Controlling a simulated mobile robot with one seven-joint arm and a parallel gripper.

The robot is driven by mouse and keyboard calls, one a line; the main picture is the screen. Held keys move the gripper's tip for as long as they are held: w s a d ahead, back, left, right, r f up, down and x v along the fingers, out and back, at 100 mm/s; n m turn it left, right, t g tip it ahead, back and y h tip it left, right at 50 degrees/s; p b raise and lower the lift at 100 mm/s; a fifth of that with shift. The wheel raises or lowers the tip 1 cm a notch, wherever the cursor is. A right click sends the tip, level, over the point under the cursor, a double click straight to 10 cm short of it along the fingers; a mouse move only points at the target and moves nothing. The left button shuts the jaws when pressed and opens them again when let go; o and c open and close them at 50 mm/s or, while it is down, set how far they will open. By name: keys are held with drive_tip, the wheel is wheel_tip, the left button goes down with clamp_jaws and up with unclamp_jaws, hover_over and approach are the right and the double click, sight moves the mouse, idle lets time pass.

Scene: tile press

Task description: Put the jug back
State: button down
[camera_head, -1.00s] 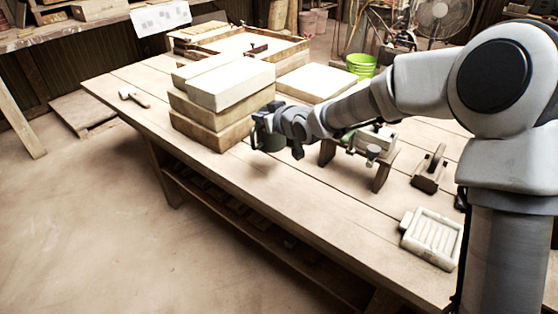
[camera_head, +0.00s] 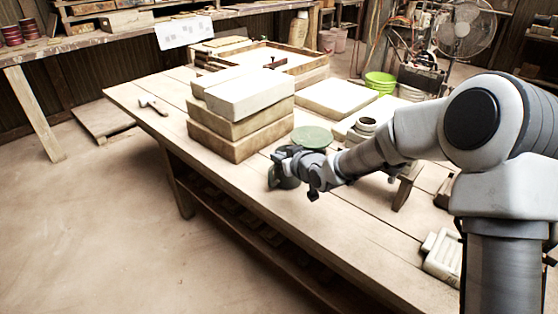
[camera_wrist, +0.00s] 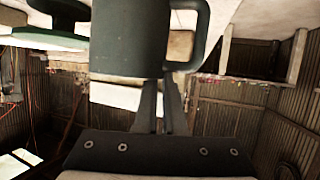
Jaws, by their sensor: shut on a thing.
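The dark green jug (camera_head: 288,184) is in my gripper (camera_head: 281,166) by the table's front edge, in front of the block stack. In the wrist view the jug (camera_wrist: 128,40) fills the top middle, its handle to the right, and the fingers of my gripper (camera_wrist: 160,105) reach up to it. Its lower part in the head view is partly hidden by the gripper. A round green disc (camera_head: 312,136) is behind my gripper, right of the blocks. A dark green round stand (camera_wrist: 45,38) shows at the upper left of the wrist view.
Stacked pale blocks (camera_head: 240,125) stand left of my gripper. A hammer (camera_head: 152,105) lies at the far left. The table's left front is clear.

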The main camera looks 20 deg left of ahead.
drive_tip(key=shift+r, duration=0.15)
drive_tip(key=c, duration=1.3)
unclamp_jaws()
drive_tip(key=shift+f, duration=0.25)
drive_tip(key=shift+c, duration=0.2)
drive_tip(key=o, duration=0.3)
drive_tip(key=shift+o, duration=0.2)
drive_tip(key=shift+r, duration=0.25)
drive_tip(key=p+v, duration=0.3)
drive_tip(key=v, duration=0.9)
